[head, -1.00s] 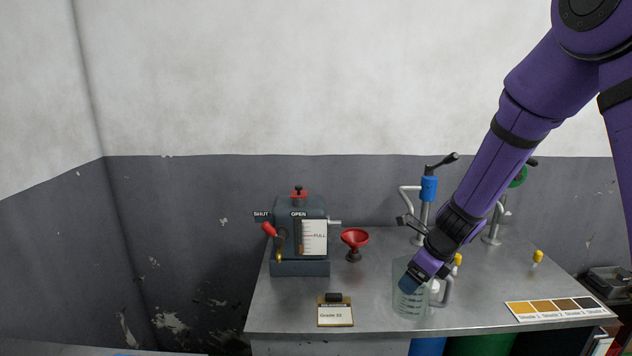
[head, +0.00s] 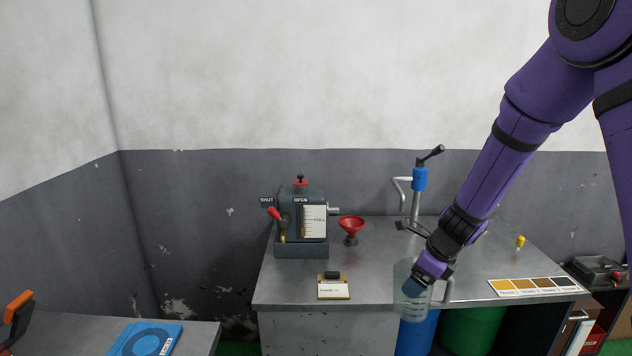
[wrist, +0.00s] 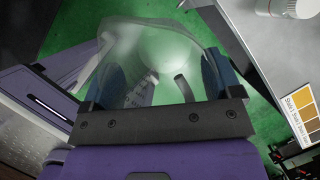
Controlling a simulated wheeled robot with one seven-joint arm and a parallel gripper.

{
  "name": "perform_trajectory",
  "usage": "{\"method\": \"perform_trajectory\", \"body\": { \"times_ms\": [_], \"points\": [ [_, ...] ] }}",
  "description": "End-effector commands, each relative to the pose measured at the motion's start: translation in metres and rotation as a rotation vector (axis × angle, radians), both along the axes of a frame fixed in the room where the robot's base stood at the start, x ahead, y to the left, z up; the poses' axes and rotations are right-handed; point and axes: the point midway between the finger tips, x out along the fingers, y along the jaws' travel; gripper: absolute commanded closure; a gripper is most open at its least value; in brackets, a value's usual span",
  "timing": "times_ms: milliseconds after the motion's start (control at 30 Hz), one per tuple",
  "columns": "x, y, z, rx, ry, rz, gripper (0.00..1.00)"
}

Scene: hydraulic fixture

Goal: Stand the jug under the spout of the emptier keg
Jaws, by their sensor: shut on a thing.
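The clear jug (head: 410,309) is held by my gripper (head: 420,283) near the bench's front edge. The jug also shows in the wrist view (wrist: 125,38), between the two fingers, with green floor seen through and around it. My gripper in the wrist view (wrist: 160,82) is shut on the jug. A blue keg (head: 417,334) and a green keg (head: 472,330) stand below the bench top. A blue-collared tap with a bent spout (head: 402,180) rises from the bench behind the jug. The green keg's tap is hidden behind my arm. The kegs' levels cannot be seen.
The bench (head: 375,275) also carries a grey-green machine (head: 287,235) with SHUT and OPEN labels, a red funnel (head: 352,225), a grade card (head: 333,290), a shade chart (head: 538,287) and a yellow-topped item (head: 520,242). A side table (head: 200,340) is at lower left.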

Motion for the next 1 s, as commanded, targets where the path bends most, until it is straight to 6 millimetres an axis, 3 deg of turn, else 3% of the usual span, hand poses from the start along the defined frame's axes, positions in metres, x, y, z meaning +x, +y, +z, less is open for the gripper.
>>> {"method": "perform_trajectory", "body": {
  "times_ms": [367, 800, 1000],
  "points": [
    [0.006, -0.014, -0.027, 0.000, 0.003, 0.390, 0.41],
    [0.019, -0.049, -0.101, 0.002, 0.005, 1.539, 0.41],
    [0.023, -0.060, -0.121, 0.000, 0.004, 1.879, 0.41]
  ]
}}
